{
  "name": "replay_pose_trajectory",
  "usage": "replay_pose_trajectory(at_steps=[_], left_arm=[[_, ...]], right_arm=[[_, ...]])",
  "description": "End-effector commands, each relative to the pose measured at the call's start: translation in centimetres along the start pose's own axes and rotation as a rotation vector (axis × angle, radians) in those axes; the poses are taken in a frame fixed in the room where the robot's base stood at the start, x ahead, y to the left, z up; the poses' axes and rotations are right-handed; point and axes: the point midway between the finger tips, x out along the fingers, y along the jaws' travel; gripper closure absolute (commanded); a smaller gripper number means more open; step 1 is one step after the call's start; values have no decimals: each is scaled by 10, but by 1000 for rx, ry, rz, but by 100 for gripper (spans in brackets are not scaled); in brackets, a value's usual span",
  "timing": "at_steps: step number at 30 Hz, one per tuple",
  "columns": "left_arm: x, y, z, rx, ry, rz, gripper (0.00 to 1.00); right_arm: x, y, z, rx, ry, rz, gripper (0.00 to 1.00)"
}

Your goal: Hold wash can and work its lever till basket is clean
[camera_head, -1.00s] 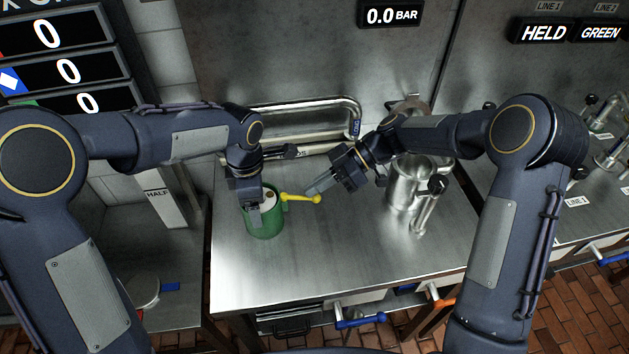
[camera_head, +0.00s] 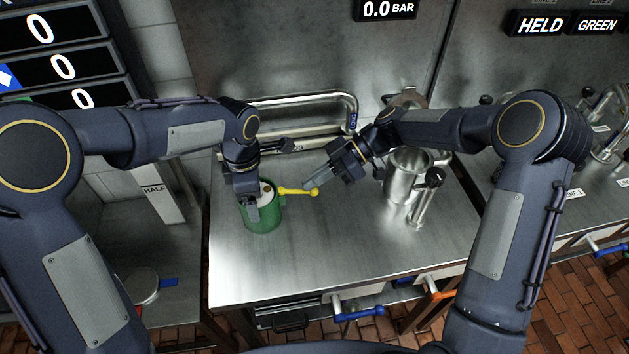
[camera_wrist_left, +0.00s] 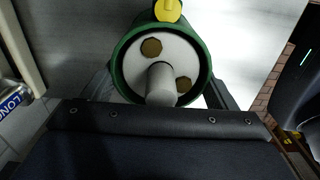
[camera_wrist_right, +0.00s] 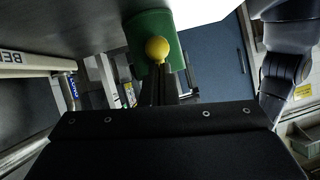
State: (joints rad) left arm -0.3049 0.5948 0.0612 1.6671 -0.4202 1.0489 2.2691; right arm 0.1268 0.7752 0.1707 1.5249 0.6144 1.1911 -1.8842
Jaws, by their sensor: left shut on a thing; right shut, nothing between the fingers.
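The green wash can (camera_head: 264,215) stands upright on the steel table, left of its middle. Its yellow lever (camera_head: 296,191) sticks out to the right and ends in a ball. In the left wrist view the can's rim (camera_wrist_left: 122,75) surrounds a white disc with a grey post (camera_wrist_left: 161,84) and two brown patches (camera_wrist_left: 151,47). My left gripper (camera_head: 252,212) is shut on the wash can from above, a finger on either side. My right gripper (camera_head: 312,185) is shut and empty, its fingertips at the lever's ball. In the right wrist view the ball (camera_wrist_right: 158,48) shows just beyond the fingertips.
A steel jug (camera_head: 402,180) and an upright metal handle (camera_head: 425,200) stand right of my right gripper. A pipe rail (camera_head: 300,101) runs along the back. The front of the steel table (camera_head: 330,260) is clear. Blue (camera_head: 358,314) and orange (camera_head: 437,293) handles hang at its front edge.

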Motion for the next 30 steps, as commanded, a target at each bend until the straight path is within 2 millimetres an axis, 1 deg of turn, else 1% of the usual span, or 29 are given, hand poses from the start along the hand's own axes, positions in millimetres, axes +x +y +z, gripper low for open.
replay_pose_trajectory(at_steps=[8, 11, 14, 17, 21, 24, 27, 30], left_arm=[[-1, 0, 1, 0, -2, 2, 55], [-1, 0, 1, 0, -2, 2, 55], [-1, 0, 1, 0, -2, 2, 55], [-1, 0, 1, 0, -2, 2, 55], [-1, 0, 1, 0, -2, 2, 55], [-1, 0, 1, 0, -2, 2, 55], [-1, 0, 1, 0, -2, 2, 55], [-1, 0, 0, 0, -1, 2, 55]], right_arm=[[0, 0, 0, 0, 0, -1, 100], [-5, 0, -5, -2, 0, 0, 100], [-14, 0, -15, -3, -1, 2, 100], [-29, 1, -31, -5, 0, 4, 100], [-64, 1, -30, -1, 0, 6, 100], [-86, 1, -30, 1, -1, 4, 100], [-104, 1, -31, -1, 0, 3, 100], [-117, 0, -32, 0, 1, 2, 100]])
